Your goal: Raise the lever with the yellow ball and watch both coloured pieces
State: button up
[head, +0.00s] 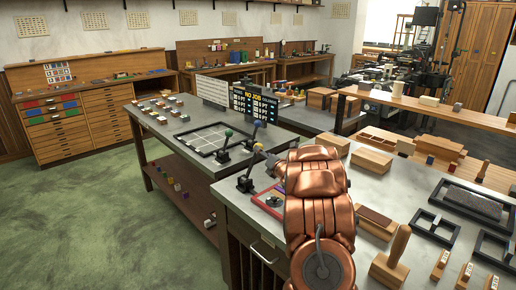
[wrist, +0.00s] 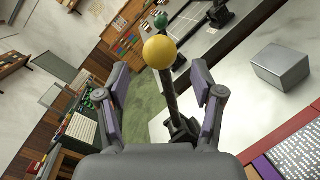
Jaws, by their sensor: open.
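The yellow ball (wrist: 160,52) tops a dark lever (wrist: 172,98) in the wrist view. My gripper (wrist: 161,84) is open, its fingers on either side of the lever just below the ball; I see no clear contact. In the head view the yellow ball (head: 257,147) shows just left of my copper arm, on a lever tilted up to the right from a black base (head: 245,185). My arm hides most of the gripper there. A red-and-purple edged tray (head: 268,199) lies beside the lever. I cannot tell which are the two coloured pieces.
A green-ball lever (head: 229,133) stands behind, beside a black frame (head: 205,138) on the neighbouring table. A dark sign board (head: 254,103) stands behind it. A grey block (wrist: 281,66) lies on the right in the wrist view. Wooden blocks and a handled stamp (head: 396,247) crowd the bench right of my arm.

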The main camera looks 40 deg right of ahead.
jog(key=p+x, duration=0.1)
jog(key=x, duration=0.3)
jog(key=shift+r+p, duration=0.15)
jog(key=shift+p, duration=0.15)
jog(key=shift+w+d+f, duration=0.2)
jog(key=shift+w, duration=0.4)
grip_shut()
